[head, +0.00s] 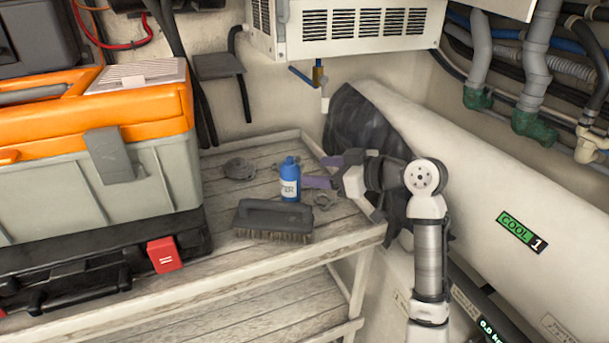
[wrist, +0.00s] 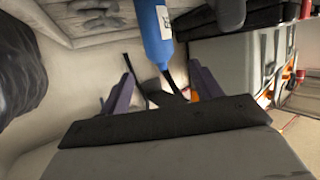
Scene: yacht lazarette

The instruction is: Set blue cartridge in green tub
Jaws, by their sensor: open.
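The blue cartridge (head: 290,181), a small blue bottle with a white label, stands upright on the wooden bench. It also shows at the top of the wrist view (wrist: 155,38), in line with the space between my fingers. My gripper (head: 320,171) reaches in from the right, its purple fingers apart and their tips close to the cartridge's right side. In the wrist view my gripper (wrist: 163,86) is open, and I see no grip on the cartridge. I cannot make out a green tub in either view.
A scrub brush (head: 272,217) lies just in front of the cartridge. An orange and grey toolbox (head: 95,170) fills the bench's left.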

